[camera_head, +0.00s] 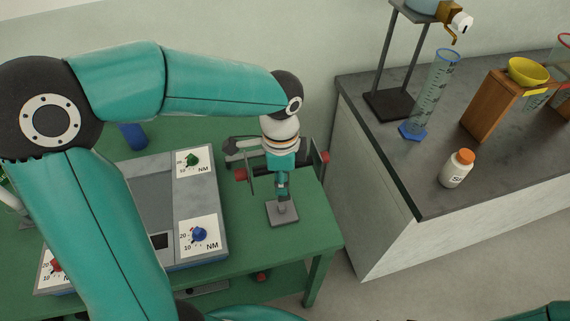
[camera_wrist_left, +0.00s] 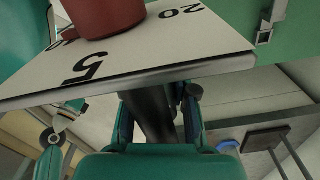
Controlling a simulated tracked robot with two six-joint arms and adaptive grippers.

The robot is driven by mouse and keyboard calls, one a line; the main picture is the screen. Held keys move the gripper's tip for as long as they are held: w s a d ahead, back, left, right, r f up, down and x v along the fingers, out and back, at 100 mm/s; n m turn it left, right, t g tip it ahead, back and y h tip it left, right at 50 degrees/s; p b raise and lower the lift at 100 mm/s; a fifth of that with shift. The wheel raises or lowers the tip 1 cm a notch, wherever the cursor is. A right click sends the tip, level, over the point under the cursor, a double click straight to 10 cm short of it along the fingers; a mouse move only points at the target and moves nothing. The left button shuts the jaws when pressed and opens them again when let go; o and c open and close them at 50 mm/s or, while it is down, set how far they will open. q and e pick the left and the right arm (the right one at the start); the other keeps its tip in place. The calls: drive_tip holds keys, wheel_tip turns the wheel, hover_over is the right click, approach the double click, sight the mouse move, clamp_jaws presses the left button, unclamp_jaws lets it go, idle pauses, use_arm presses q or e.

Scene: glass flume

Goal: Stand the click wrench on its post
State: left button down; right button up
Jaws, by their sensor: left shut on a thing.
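My left gripper (camera_head: 282,184) points down at the right end of the green bench, above a small grey square base (camera_head: 281,214). A short grey upright piece rises from the base under the fingers. The gripper is shut on a dark bar-like part, likely the click wrench (camera_wrist_left: 152,112), seen between the fingers in the left wrist view. A pale plate marked 5 and 20 (camera_wrist_left: 150,52) with a red knob (camera_wrist_left: 103,16) covers the fingertips there. Whether the wrench touches the post is unclear. My right gripper is out of view.
A grey box (camera_head: 210,262) with green, blue and red dials stands left of the gripper. A blue cup (camera_head: 133,136) is behind it. The grey counter (camera_head: 400,175) at right holds a cylinder (camera_head: 432,95), an orange-capped bottle (camera_head: 457,169) and a wooden stand (camera_head: 490,108).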

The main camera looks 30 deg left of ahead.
use_arm(q)
drive_tip(key=shift+w, duration=0.15)
drive_tip(key=shift+f, duration=0.15)
drive_tip(key=shift+s+a+f+b, duration=0.1)
drive_tip(key=shift+s+f+b, duration=0.15)
drive_tip(key=shift+b, duration=0.25)
drive_tip(key=shift+w+f+b, duration=0.1)
drive_tip(key=shift+f+b, duration=0.3)
drive_tip(key=shift+f, duration=0.2)
drive_tip(key=shift+f+b, duration=0.85)
drive_tip(key=shift+f, duration=0.15)
drive_tip(key=shift+f, duration=0.15)
drive_tip(key=shift+f+b, duration=1)
drive_tip(key=shift+f, duration=0.05)
drive_tip(key=c, duration=0.8)
unclamp_jaws()
drive_tip(key=shift+c, duration=0.2)
